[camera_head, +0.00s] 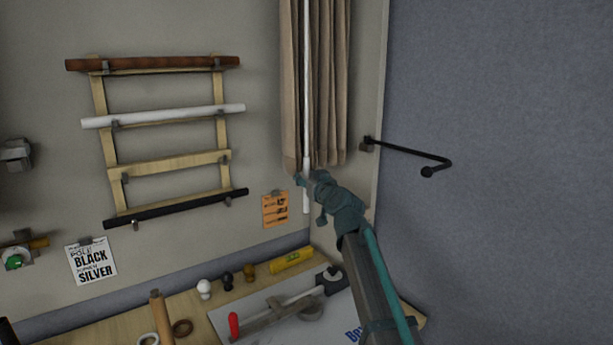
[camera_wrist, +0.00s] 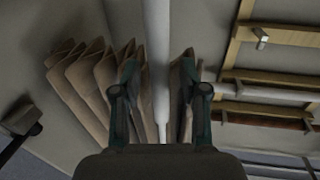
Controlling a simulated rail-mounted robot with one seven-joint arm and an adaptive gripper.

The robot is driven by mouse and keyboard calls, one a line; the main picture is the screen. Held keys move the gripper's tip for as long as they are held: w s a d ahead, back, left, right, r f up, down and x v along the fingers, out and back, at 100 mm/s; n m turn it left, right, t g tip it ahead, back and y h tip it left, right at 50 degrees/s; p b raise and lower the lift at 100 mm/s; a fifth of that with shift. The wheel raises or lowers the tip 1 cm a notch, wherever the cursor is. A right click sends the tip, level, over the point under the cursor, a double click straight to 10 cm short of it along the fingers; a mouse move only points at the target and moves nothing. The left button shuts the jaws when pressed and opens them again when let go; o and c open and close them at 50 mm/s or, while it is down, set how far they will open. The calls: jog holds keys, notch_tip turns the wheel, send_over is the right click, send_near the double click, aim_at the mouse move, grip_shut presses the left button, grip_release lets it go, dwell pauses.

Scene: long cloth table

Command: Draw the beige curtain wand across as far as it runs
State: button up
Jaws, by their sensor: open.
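The beige pleated curtain (camera_head: 329,90) hangs gathered on the wall near the corner; its folds also show in the wrist view (camera_wrist: 88,82). A white wand (camera_head: 306,90) hangs straight down in front of it, its lower end below the hem. My gripper (camera_head: 304,180) is open at the lower part of the wand, just under the hem. In the wrist view my gripper (camera_wrist: 162,88) has a finger on each side of the wand (camera_wrist: 158,45), with gaps to both. The curtain's top and rail are out of view.
A black bracket arm (camera_head: 410,154) sticks out right of the curtain. A wooden rack of poles (camera_head: 165,162) hangs to the left. An orange card (camera_head: 275,210) is on the wall below. The bench holds a yellow level (camera_head: 292,260) and a red-handled tool (camera_head: 234,326).

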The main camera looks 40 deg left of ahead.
grip_shut()
dwell(0.4)
